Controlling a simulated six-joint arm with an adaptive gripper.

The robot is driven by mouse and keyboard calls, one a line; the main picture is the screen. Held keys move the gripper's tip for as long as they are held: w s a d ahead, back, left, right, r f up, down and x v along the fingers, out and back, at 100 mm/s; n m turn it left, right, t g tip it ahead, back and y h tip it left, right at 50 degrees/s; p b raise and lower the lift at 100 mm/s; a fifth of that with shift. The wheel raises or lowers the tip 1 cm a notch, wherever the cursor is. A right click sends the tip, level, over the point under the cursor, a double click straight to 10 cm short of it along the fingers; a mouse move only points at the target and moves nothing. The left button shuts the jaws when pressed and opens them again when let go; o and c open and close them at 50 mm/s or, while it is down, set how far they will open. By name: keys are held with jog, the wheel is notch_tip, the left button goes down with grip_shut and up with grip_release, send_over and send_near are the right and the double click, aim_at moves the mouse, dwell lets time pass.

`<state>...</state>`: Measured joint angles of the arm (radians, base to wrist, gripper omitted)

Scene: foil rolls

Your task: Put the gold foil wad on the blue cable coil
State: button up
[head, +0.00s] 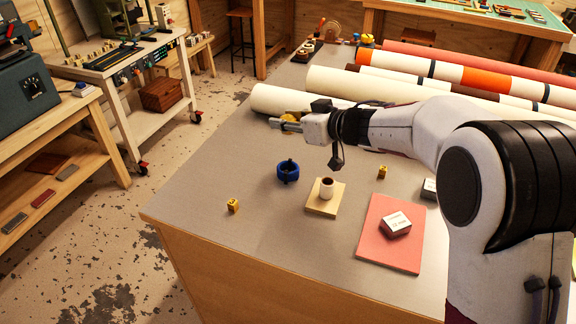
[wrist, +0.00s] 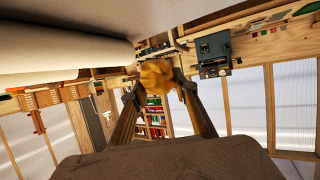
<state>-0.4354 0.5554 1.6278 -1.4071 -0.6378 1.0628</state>
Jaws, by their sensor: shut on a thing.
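The gold foil wad (wrist: 155,73) is crumpled and sits between the two fingertips of my gripper (wrist: 158,84) in the wrist view. In the head view my gripper (head: 285,124) is at the back left of the grey table, and a bit of the gold wad (head: 291,117) shows behind its fingers. My gripper is shut on the wad. The blue cable coil (head: 288,171) is a dark blue ring on the table, nearer the camera than my gripper and apart from it. The coil is not seen in the wrist view.
A tan block with a small cup-like roll (head: 327,188) stands right of the coil. A small yellow piece (head: 233,206) lies front left, another (head: 382,172) at the right. A labelled box (head: 396,225) rests on a red mat (head: 377,250). Long rolls (head: 340,84) lie along the back.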

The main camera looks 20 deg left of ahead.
jog(key=shift+w+d+r, duration=0.1)
jog(key=shift+d+r, duration=0.05)
jog(key=shift+d, duration=0.35)
jog(key=shift+s+a+n+g, duration=0.3)
jog(key=shift+s+n+g, duration=0.15)
jog(key=shift+s, duration=0.25)
send_over(287, 165)
jog(key=shift+f, duration=3.2)
jog(key=shift+f, duration=1.9)
jog(key=shift+f, duration=0.15)
